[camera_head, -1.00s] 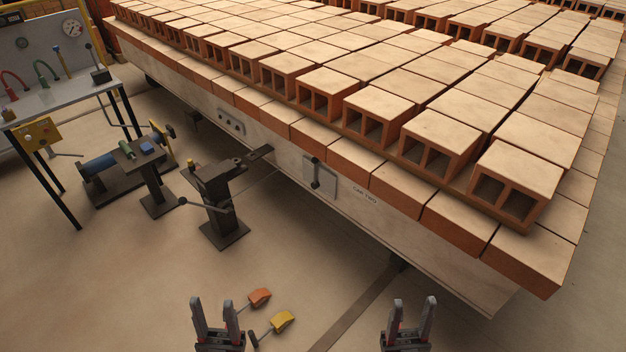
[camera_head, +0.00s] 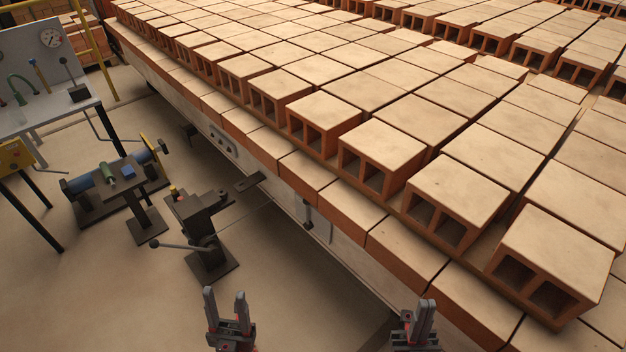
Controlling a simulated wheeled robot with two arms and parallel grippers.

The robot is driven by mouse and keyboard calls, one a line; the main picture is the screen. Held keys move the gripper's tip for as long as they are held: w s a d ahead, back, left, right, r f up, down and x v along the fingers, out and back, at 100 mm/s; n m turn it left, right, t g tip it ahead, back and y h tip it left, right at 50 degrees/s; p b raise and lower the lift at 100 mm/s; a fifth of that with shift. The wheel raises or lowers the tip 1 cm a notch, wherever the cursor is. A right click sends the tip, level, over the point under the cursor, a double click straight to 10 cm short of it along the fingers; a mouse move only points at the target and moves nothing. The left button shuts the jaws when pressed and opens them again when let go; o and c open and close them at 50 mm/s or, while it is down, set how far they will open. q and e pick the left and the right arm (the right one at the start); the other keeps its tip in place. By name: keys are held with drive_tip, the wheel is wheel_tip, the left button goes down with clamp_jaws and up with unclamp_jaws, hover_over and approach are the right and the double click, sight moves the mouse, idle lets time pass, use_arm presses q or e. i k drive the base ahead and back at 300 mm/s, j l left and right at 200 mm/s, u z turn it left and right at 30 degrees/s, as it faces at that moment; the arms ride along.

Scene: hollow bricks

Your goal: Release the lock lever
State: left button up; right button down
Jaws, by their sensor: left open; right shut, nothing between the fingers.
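Several levers show, and I cannot tell for certain which is the lock lever. A dark lever with a ball end (camera_head: 178,246) sticks out to the left from a black stand (camera_head: 200,215) beside the brick car. A short dark handle (camera_head: 307,216) sits on a plate on the car's pale side (camera_head: 345,250). Another lever (camera_head: 66,68) rises from the grey console at the upper left. My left gripper (camera_head: 225,294) is open and empty, in front of the stand and apart from it. My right gripper (camera_head: 418,308) is shut and empty, near the car's lower edge.
The car bears rows of hollow bricks (camera_head: 390,150) and fills the right side. A low machine with a blue cylinder (camera_head: 137,160) stands left of the stand. The grey console (camera_head: 45,115) is farther left. Floor (camera_head: 110,290) at lower left is clear.

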sight(308, 226)
drive_tip(key=i+l+u, duration=0.1)
drive_tip(key=i, duration=0.3)
drive_tip(key=l+u, duration=0.15)
drive_tip(key=u, duration=1.15)
drive_tip(key=k+j, duration=0.05)
